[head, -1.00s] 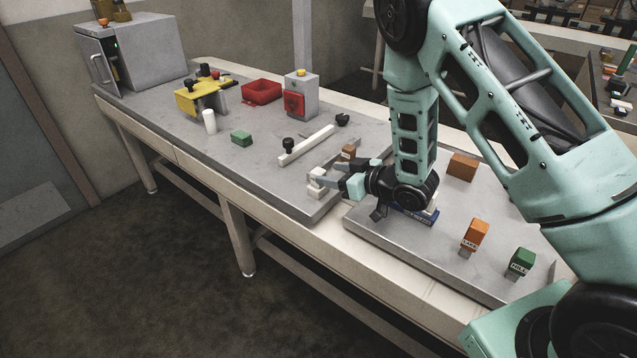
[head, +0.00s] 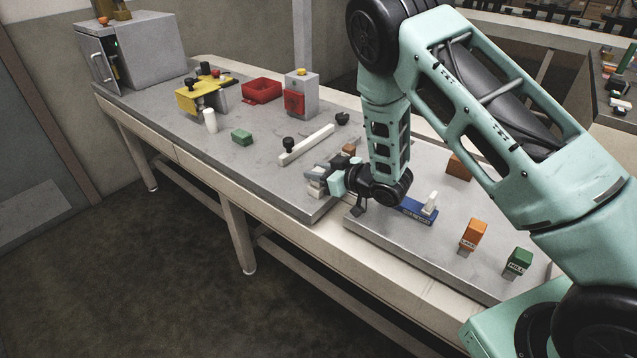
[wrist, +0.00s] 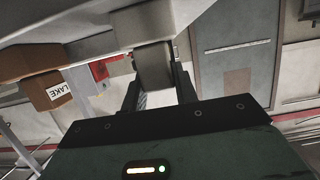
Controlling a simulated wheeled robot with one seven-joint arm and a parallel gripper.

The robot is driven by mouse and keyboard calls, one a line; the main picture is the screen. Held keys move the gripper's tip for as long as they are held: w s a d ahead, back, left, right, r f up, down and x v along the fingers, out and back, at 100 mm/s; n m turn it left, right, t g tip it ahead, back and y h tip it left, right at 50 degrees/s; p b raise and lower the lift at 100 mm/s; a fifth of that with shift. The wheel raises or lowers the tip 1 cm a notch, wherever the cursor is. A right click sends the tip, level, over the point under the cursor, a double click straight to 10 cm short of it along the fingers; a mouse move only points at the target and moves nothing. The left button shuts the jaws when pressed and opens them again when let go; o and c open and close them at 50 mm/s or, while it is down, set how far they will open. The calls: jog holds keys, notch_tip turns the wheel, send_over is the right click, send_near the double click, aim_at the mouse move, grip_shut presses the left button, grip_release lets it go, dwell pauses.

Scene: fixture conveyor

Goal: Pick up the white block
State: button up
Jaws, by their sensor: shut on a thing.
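The white block (head: 316,190) is at the near edge of the grey worktop, at my gripper (head: 321,176), and is partly hidden by the fingers in the head view. In the wrist view the block, looking pale grey, is between the two dark fingers (wrist: 155,78). My gripper is shut on the white block. Another pale piece (wrist: 140,21) shows just beyond it in the wrist view; I cannot tell whether the two touch.
A brown block (head: 349,150) stands close behind the gripper; a brown labelled block (wrist: 45,90) shows in the wrist view. A white bar (head: 306,145) and a green block (head: 242,137) lie farther left. At right are a blue base (head: 413,208), an orange block (head: 473,235) and a green block (head: 518,260).

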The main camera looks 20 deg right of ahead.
aim_at(319, 170)
notch_tip(319, 170, up, 10)
dwell(0.7)
dwell(0.9)
